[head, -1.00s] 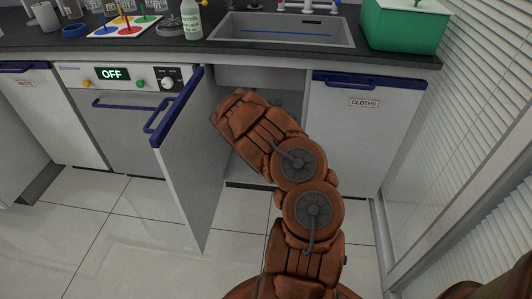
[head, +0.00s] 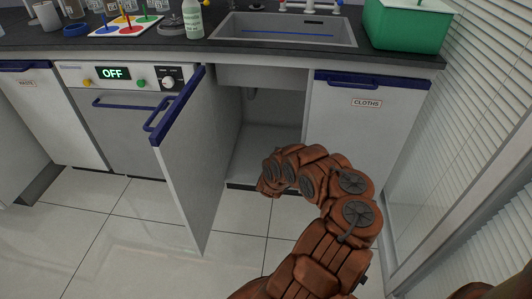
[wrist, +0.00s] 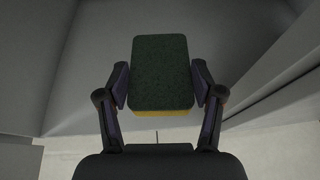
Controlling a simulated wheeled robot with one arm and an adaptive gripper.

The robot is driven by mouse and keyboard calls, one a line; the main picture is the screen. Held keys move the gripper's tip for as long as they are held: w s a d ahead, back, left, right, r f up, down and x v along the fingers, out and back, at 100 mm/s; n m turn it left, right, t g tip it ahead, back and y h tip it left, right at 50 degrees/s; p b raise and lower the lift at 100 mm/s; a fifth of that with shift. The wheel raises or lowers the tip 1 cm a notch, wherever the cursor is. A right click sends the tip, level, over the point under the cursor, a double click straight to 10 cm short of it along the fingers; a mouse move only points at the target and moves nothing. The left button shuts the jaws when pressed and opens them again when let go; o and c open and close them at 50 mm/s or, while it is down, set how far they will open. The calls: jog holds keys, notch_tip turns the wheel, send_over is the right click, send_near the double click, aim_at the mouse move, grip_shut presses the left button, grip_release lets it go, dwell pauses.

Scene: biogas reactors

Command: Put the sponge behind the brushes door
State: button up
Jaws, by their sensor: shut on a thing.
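The sponge (wrist: 160,72), with a dark green scouring face and a yellow body, is between the two fingers of my gripper (wrist: 160,88) in the wrist view. My gripper is shut on it, gripping its two sides. In the head view the gripper and the sponge are hidden behind my arm, which reaches low toward the open cupboard. The cupboard door (head: 195,160) under the sink stands wide open, swung out to the left, with a blue handle. No label shows on its visible face. The cupboard's pale floor (head: 268,145) is bare where it shows.
The closed door labelled CLOTHS (head: 365,135) is right of the opening. An oven-like appliance (head: 130,115) reading OFF and a door labelled WASTE (head: 40,115) are to the left. The sink (head: 285,30) and a green bin (head: 405,25) are above.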

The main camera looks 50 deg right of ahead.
jog(key=w+a+f+b, duration=0.2)
jog(key=w+a+f, duration=0.2)
jog(key=a+f, duration=0.4)
jog(key=shift+n+t, duration=0.3)
jog(key=shift+n, duration=0.1)
jog(key=w+d+b, duration=0.2)
jog(key=w, duration=0.2)
jog(key=w+d+b, duration=0.2)
jog(key=w+b, duration=0.1)
jog(key=w, duration=0.1)
jog(key=w+d+b, duration=0.2)
jog(key=w+b, duration=0.1)
jog(key=w, duration=0.1)
jog(key=shift+w+d+f, duration=0.25)
jog(key=shift+d+f, duration=0.1)
jog(key=shift+f, duration=0.05)
jog(key=shift+w, duration=0.15)
jog(key=shift+w, duration=0.1)
jog(key=shift+w+d+b, duration=0.15)
jog(key=shift+w+b, duration=0.1)
jog(key=shift+b, duration=0.15)
jog(key=shift+w+d+f+b, duration=0.1)
jog(key=shift+d+f+b, duration=0.05)
jog(key=shift+f+b, duration=1.35)
jog(key=shift+f, duration=0.3)
